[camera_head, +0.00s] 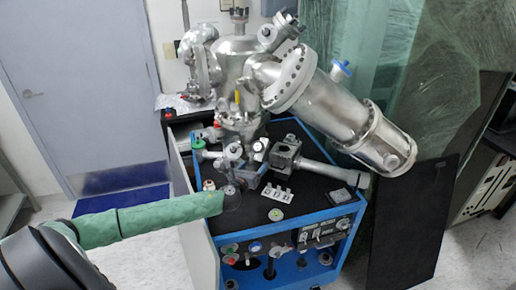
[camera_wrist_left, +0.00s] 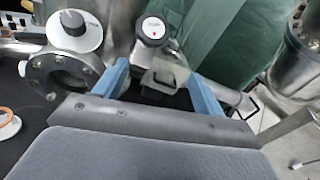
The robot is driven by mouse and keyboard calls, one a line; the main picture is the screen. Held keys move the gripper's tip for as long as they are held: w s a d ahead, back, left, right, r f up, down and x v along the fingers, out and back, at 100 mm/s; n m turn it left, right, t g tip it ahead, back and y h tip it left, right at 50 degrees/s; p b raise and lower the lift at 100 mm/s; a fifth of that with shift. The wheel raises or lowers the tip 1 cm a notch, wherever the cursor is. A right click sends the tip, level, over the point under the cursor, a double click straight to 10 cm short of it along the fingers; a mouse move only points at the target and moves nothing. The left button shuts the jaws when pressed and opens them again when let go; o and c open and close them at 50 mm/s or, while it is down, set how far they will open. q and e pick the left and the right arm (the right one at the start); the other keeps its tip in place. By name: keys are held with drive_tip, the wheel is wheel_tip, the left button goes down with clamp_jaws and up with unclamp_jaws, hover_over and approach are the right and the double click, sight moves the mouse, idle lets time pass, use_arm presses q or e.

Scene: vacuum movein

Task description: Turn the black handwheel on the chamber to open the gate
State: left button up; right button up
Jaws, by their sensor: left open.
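The steel vacuum chamber (camera_head: 238,62) stands on a blue-framed cart in the head view. My left gripper (camera_head: 232,190) is at the end of the green-sleeved arm, low in front of the chamber's valves; its fingers are hard to make out there. In the left wrist view the blue fingers of my left gripper (camera_wrist_left: 158,76) are spread apart. A dark round knob with a white cap and red mark (camera_wrist_left: 154,30) shows beyond and between them, apart from them. I cannot tell whether it is the black handwheel. The gate is not clearly seen. My right gripper is not in view.
A large steel cylinder (camera_head: 330,105) slants out to the right. A grey-white round knob (camera_wrist_left: 75,30) sits on a flanged port (camera_wrist_left: 62,75) beside the left finger. The cart top (camera_head: 305,190) holds small parts. A black panel (camera_head: 412,225) stands at the right.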

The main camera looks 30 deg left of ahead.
sight(257, 148)
use_arm(q)
drive_tip(key=w+a+r+m, duration=0.1)
drive_tip(key=w+a+r+m+h+p, duration=0.1)
drive_tip(key=w+a+m, duration=0.1)
drive_tip(key=shift+w+a+r+t, duration=0.15)
drive_tip(key=shift+r+t, duration=0.15)
drive_tip(key=shift+w+a+p, duration=0.15)
drive_tip(key=shift+w+p, duration=0.35)
drive_tip(key=shift+w, duration=0.6)
drive_tip(key=w+p, duration=0.1)
drive_tip(key=w, duration=0.2)
drive_tip(key=shift+a, duration=0.15)
drive_tip(key=shift+w+f, duration=0.2)
drive_tip(key=shift+w, duration=0.4)
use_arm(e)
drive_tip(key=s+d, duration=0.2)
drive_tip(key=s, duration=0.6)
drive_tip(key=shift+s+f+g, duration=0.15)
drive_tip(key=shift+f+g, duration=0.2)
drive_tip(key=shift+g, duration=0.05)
use_arm(q)
drive_tip(key=shift+p, duration=0.3)
drive_tip(key=c, duration=1)
